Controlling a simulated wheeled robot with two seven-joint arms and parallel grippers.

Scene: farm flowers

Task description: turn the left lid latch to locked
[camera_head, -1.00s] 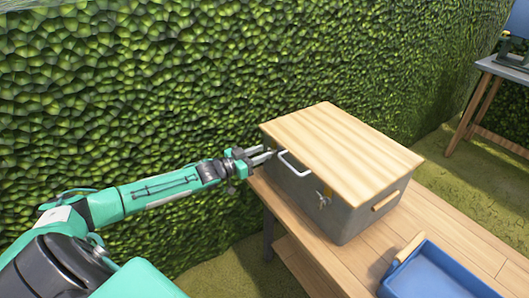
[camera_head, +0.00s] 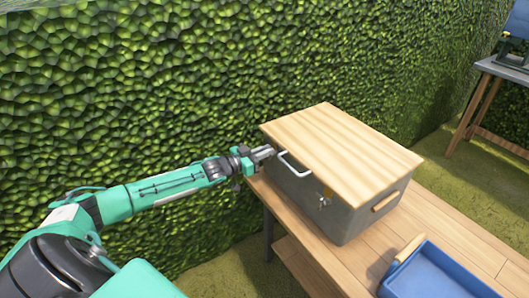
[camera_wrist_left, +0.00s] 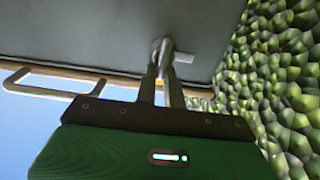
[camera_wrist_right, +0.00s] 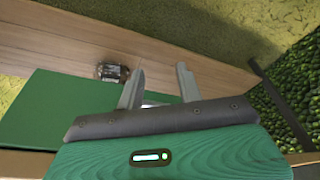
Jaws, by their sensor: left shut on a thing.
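A grey box (camera_head: 343,219) with a pale wooden lid (camera_head: 340,150) stands on the bench. My left gripper (camera_head: 269,151) is at the far left corner of the box's front, just under the lid. In the left wrist view its fingers (camera_wrist_left: 165,50) are shut on a small metal latch (camera_wrist_left: 184,57) against the grey box wall. The fingers hide part of the latch, so its exact angle is hard to read. A second latch (camera_head: 324,200) sits near the front's right end. My right gripper (camera_wrist_right: 157,88) is open and empty in the right wrist view.
A white handle (camera_head: 294,164) sticks out between the latches, close to my left gripper. A blue tray (camera_head: 440,277) lies on the wooden bench (camera_head: 410,225) in front of the box. A hedge (camera_head: 150,90) rises behind. A small jar (camera_wrist_right: 112,72) shows in the right wrist view.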

